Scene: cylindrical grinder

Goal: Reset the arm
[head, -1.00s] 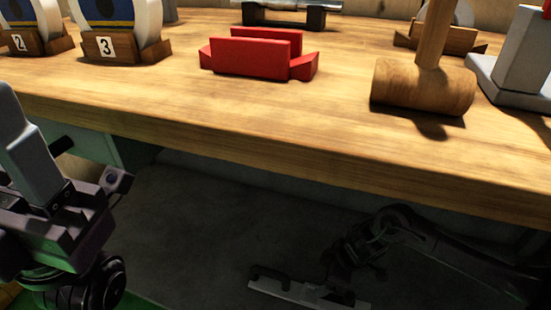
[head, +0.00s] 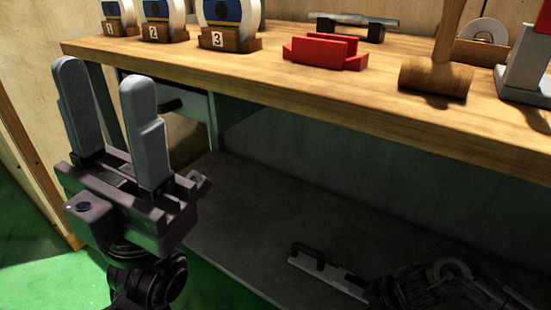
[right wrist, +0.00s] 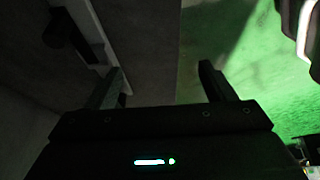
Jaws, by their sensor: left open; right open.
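My left gripper (head: 107,76) stands at the left of the head view with its two grey fingers pointing up and apart, empty. It is in front of the workbench's left end, touching nothing that I can see. My right arm (head: 430,285) is low in the shade at the bottom right of the head view. In the right wrist view the right gripper (right wrist: 160,76) shows two dark fingers spread apart with nothing between them.
The wooden bench (head: 300,82) holds numbered wheel stands (head: 230,40), a red block holder (head: 325,52), a rod on a black rest (head: 352,24), a mallet (head: 436,76) and a grey stand (head: 526,62). Green floor (head: 30,250) is clear at left.

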